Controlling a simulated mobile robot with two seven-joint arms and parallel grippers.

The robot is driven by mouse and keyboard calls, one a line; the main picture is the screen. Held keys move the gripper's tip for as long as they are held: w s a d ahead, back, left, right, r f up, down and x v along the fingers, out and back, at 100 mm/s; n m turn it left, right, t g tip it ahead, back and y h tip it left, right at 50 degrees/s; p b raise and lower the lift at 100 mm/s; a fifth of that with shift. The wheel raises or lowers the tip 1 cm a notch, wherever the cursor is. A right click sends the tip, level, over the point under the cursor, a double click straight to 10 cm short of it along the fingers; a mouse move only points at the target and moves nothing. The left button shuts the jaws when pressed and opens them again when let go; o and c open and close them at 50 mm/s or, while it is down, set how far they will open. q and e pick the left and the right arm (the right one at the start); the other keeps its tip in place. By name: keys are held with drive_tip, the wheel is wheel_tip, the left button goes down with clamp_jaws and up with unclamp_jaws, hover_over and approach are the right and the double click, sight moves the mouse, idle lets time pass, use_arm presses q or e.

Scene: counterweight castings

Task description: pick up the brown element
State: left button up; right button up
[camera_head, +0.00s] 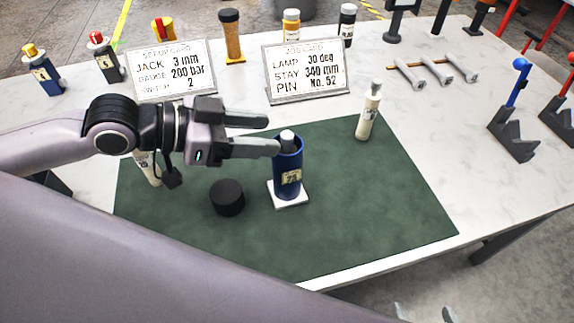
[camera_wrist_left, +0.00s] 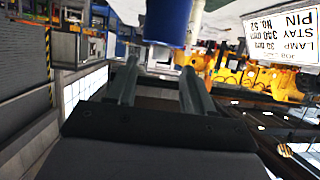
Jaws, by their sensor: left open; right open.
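The brown element (camera_head: 231,36), an amber-brown cylinder with dark ends, stands upright at the back of the table behind the two cards. My left gripper (camera_head: 272,134) is open, far in front of it, with its fingertips close to the top of a blue cylinder (camera_head: 289,178). In the left wrist view the blue cylinder (camera_wrist_left: 168,22) shows just beyond the gap between the open fingers (camera_wrist_left: 158,68); contact cannot be told. The brown element is not clear there. My right gripper (camera_head: 423,312) shows only its fingertips at the bottom edge, apart and empty.
The setup card (camera_head: 172,70) and job card (camera_head: 305,72) stand before the back row. A black puck (camera_head: 227,198) and a white bottle (camera_head: 368,112) are on the green mat (camera_head: 350,210). Yellow-labelled (camera_head: 291,27) and black (camera_head: 347,22) bottles stand right of the element.

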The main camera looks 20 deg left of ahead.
sight(283, 135)
use_arm(q)
drive_tip(key=shift+x, duration=1.6)
drive_tip(key=shift+a, duration=0.1)
clamp_jaws()
